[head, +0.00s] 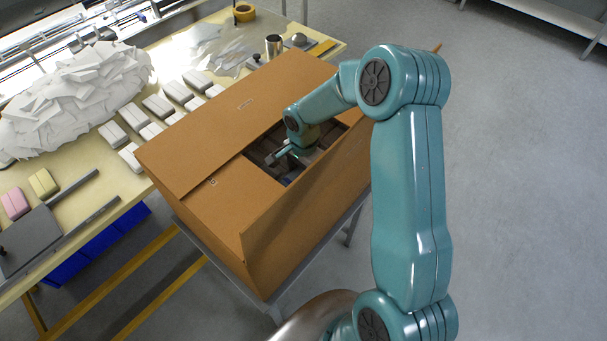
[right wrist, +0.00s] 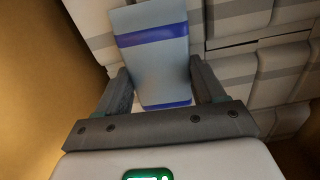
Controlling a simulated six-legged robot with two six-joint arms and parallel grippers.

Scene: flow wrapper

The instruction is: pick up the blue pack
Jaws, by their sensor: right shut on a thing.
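The blue pack (right wrist: 156,75), pale grey-blue with darker blue bands, is between the fingers of my right gripper (right wrist: 165,88) in the right wrist view. The gripper is shut on it. Behind it lie several white and grey packs (right wrist: 240,25) inside the cardboard box. In the head view my right gripper (head: 280,156) reaches down through the opening of the brown cardboard box (head: 190,145). The pack is mostly hidden there by the gripper and the box. My left gripper is not in view.
The box's raised flap (head: 300,210) stands close to my right arm. A work table (head: 130,205) on the left carries several white packs (head: 158,106), a pink pack (head: 15,203), a yellow pack (head: 43,183) and a heap of white wrappers (head: 75,100). The floor at right is clear.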

